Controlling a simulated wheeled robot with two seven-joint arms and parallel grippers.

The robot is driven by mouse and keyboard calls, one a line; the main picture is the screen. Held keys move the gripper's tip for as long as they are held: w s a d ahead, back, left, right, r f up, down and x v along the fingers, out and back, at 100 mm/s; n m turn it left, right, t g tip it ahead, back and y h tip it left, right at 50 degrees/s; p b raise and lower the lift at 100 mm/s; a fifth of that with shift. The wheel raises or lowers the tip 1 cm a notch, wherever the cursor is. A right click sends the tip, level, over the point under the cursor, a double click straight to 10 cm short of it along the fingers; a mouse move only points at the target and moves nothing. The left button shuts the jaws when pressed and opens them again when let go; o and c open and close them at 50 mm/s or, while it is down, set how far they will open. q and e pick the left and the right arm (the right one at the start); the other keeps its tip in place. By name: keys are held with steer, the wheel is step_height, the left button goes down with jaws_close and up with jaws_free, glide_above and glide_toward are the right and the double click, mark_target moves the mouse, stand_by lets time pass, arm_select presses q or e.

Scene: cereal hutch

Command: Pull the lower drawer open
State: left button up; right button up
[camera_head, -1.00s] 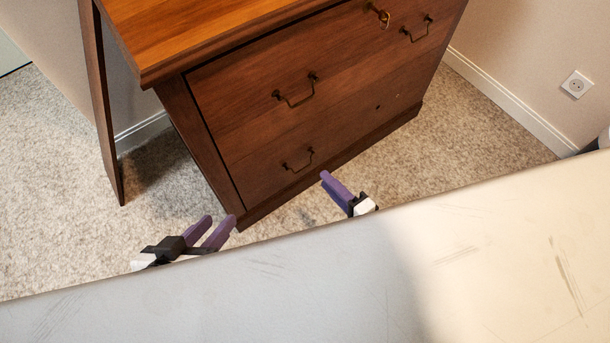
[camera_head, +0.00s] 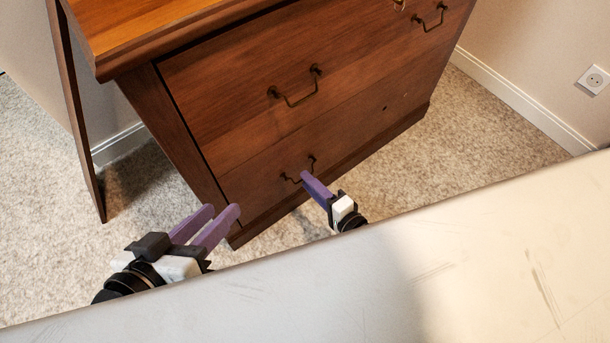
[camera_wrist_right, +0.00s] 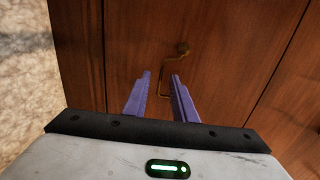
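The lower drawer (camera_head: 345,135) is the lower wooden front of the brown cabinet, and it looks flush and closed. Its dark bronze handle (camera_head: 312,160) is on the left part of the front, partly hidden by my right gripper (camera_head: 304,177). In the right wrist view the handle (camera_wrist_right: 164,72) shows just ahead of and between the fingertips of my right gripper (camera_wrist_right: 160,75). Those purple fingers are apart; I cannot tell whether they touch the handle. My left gripper (camera_head: 223,208) is open and empty, near the cabinet's lower left corner.
The upper drawer front (camera_head: 230,80) has handles at left (camera_head: 296,98) and right (camera_head: 430,20). A brown panel (camera_head: 78,120) stands left of the cabinet. A pale surface (camera_head: 330,290) fills the foreground. Carpet (camera_head: 470,130) is clear at right.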

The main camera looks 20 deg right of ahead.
steer(key=shift+w+a, duration=0.15)
steer(key=shift+w, duration=0.3)
steer(key=shift+c, duration=0.3)
jaws_close()
steer(key=shift+f, duration=0.1)
stand_by(0.8)
